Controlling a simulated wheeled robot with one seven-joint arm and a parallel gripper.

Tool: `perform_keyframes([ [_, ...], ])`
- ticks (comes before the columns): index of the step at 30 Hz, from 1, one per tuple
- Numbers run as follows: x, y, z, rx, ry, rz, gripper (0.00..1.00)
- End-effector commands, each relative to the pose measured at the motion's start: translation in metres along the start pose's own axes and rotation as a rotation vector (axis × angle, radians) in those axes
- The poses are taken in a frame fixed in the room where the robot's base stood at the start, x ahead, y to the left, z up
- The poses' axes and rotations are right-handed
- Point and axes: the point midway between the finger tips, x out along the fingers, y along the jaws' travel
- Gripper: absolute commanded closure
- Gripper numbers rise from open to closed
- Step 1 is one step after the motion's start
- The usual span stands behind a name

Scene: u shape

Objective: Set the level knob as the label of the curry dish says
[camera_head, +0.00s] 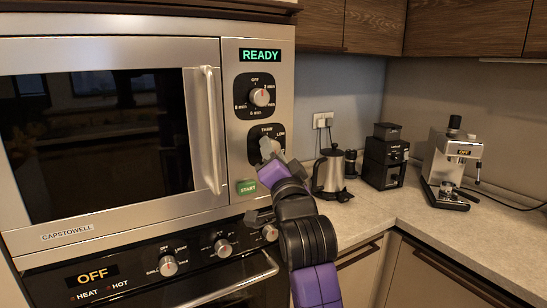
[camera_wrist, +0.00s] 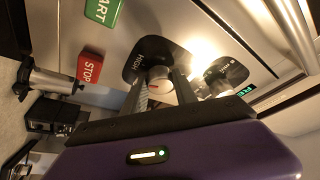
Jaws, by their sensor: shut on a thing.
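The microwave (camera_head: 110,215) has its door closed and its display (camera_head: 260,55) reads READY. My gripper (camera_head: 268,152) is at the lower dial, the level knob, whose panel shows THAW and LOW in the head view. In the wrist view my gripper (camera_wrist: 160,92) has its two fingers on either side of the pale level knob (camera_wrist: 160,80), shut on it; HIGH is readable on that panel. The fingers hide most of the knob, so I cannot tell its setting. The curry dish and its label are not in view.
The timer knob (camera_head: 261,97) sits just above, with a red mark. The green START button (camera_head: 247,187) is below; the red STOP button (camera_wrist: 90,67) shows in the wrist view. Oven knobs (camera_head: 222,247) lie underneath. A kettle (camera_head: 329,174), grinder (camera_head: 386,158) and coffee machine (camera_head: 452,165) stand right.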

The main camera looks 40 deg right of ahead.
Motion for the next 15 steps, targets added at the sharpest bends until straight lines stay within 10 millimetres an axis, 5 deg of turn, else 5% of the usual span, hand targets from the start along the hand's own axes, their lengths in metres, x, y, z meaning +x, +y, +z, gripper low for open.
perform_keyframes([
  [15,0.0,-0.0005,0.0003,0.224,-0.001,0.096,1.0],
])
